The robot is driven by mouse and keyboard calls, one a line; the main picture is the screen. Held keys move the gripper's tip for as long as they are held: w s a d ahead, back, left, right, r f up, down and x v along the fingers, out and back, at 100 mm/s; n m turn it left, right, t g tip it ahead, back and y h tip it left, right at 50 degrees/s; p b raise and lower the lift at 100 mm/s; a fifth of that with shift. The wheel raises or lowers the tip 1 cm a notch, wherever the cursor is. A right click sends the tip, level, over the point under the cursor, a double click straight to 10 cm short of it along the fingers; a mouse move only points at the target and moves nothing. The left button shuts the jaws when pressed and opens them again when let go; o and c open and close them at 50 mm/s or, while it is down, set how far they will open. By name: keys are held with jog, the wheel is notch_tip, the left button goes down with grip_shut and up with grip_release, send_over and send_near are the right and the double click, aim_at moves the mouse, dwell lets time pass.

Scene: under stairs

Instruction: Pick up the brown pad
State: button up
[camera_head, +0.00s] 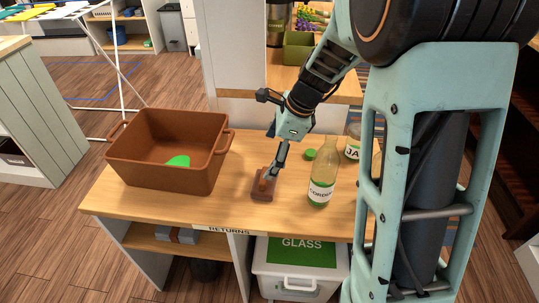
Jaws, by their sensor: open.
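The brown pad (262,193) lies on the wooden counter (225,212), near its front edge and right of centre. It is a small dark brown block with a lighter orange-brown part on top. My gripper (270,178) reaches down from the upper right, with its fingers at the top of the pad. The fingers partly cover the pad's upper part. The jaws are open. I cannot tell from this view whether the fingers touch the pad.
A brown bin (160,178) with a green item (178,161) inside stands on the left of the counter. A glass cordial bottle (322,175) stands close right of the pad. A green lid (310,154) and a labelled jar (352,148) are behind. Counter between bin and pad is clear.

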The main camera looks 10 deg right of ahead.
aim_at(264, 182)
jog(key=shift+s+d+f+m+g, duration=0.4)
jog(key=shift+s+d+f+m, duration=0.25)
jog(key=shift+s+f+m, duration=0.3)
jog(key=shift+f, duration=0.35)
jog(key=shift+y, duration=0.3)
jog(key=b+x, duration=0.1)
jog(key=x, duration=0.2)
jog(key=b+x, duration=0.1)
jog(key=x, duration=0.3)
jog(key=shift+s+a, duration=0.1)
jog(key=shift+a, duration=0.2)
jog(key=c, duration=1.2)
